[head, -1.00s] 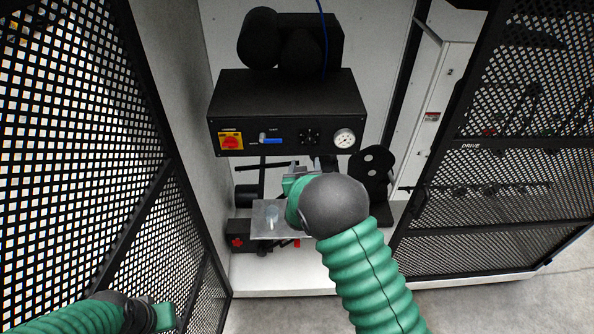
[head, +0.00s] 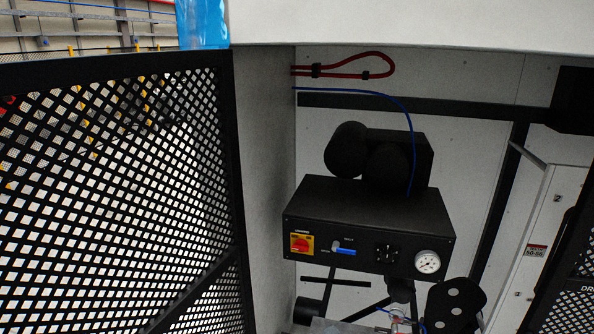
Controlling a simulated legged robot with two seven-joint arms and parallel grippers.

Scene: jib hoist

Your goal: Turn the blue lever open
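The blue lever (head: 345,252) is on the front face of a black control box (head: 370,222) inside the cabinet. Its handle lies about level, pointing right from its pale pivot. Small printed labels around it are too small to read. Neither of my grippers is in the head view, and nothing touches the lever.
A red rotary switch on a yellow plate (head: 301,244) is left of the lever. A black dial (head: 386,254) and a round white gauge (head: 427,262) are to its right. A black mesh door (head: 120,190) stands at the left. Another mesh panel (head: 575,305) is at the lower right.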

